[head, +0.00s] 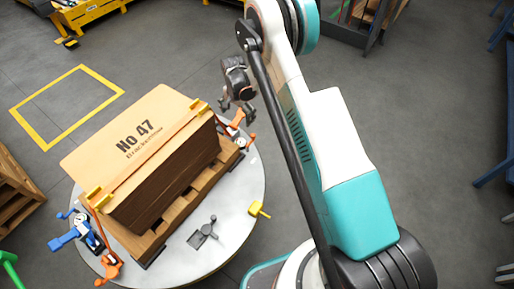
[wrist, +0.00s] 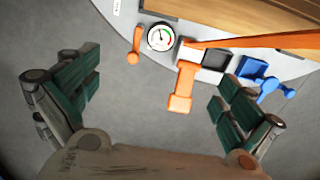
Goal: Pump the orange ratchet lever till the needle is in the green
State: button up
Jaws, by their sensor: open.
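The orange ratchet lever (wrist: 182,88) stands out from the table edge in the wrist view, its handle toward me. It lies between my open fingers, nearer the right one, with clear gaps on both sides. My gripper (wrist: 157,84) holds nothing. In the head view my gripper (head: 237,108) hangs just above the orange fittings (head: 233,131) at the stack's far right end. A round white dial gauge (wrist: 161,37) sits left of the lever, with a dark needle and coloured marks; the needle's exact reading is too small to tell.
A small orange handle (wrist: 134,46) stands left of the gauge, and a blue clamp (wrist: 252,68) is right of the lever. A strapped stack of boards (head: 150,135) fills much of the round grey table (head: 240,190). A yellow piece (head: 258,209) lies at its right edge.

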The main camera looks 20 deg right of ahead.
notch_tip(320, 180, down, 10)
jog(key=b, duration=0.3)
jog(key=shift+a+b, duration=0.1)
jog(key=shift+b, duration=0.2)
jog(key=shift+r, duration=0.1)
jog(key=s+r+n+t+p, duration=0.1)
jog(key=s+r+p, duration=0.1)
jog(key=r, duration=1.2)
jog(key=s+r+n+t+p, duration=0.1)
jog(key=r+p, duration=0.1)
jog(key=r, duration=1.1)
jog(key=s+d+r+n+t, duration=0.1)
jog(key=s+r, duration=0.3)
jog(key=r, duration=0.2)
jog(key=s+d+r+n, duration=0.1)
jog(key=s+r+n, duration=0.1)
jog(key=s+r, duration=0.35)
jog(key=s+r+n+t, duration=0.2)
jog(key=s+r+n, duration=0.1)
jog(key=s+r, duration=0.65)
jog(key=s+n+t, duration=0.2)
jog(key=s, duration=1.2)
jog(key=shift+s+d+f+n, duration=0.2)
jog(key=shift+d+f+n, duration=0.1)
jog(key=shift+d+n, duration=0.15)
